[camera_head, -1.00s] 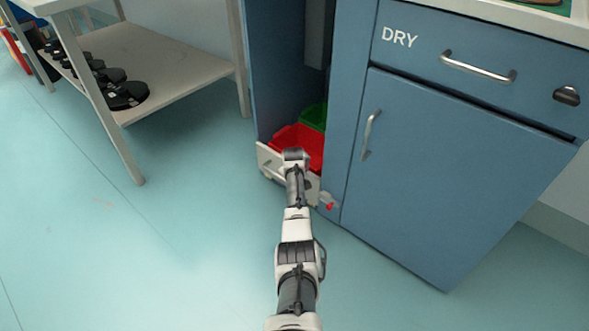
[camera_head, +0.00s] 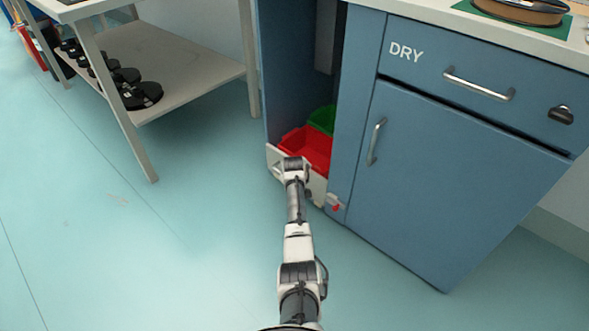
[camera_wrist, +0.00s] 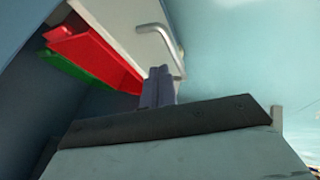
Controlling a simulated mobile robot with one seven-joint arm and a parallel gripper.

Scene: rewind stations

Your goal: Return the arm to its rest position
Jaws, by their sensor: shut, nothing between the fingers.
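My arm reaches forward and low in the head view, its end in front of a white pull-out panel (camera_head: 275,160) at the base of the blue cabinet. My gripper (camera_wrist: 158,72) shows in the wrist view with its two fingers together and nothing between them. The fingertips lie close to the panel's metal bar handle (camera_wrist: 165,40) in that view; I cannot tell whether they touch it. The gripper's fingers are hidden behind my arm in the head view. Behind the panel are a red bin (camera_head: 308,148) and a green bin (camera_head: 322,119).
A blue cabinet (camera_head: 440,190) marked DRY stands at the right, its drawer and door shut. A spool (camera_head: 525,9) lies on its top. A grey bench with a lower shelf (camera_head: 185,75) holding several black spools stands at the left. The floor between is clear.

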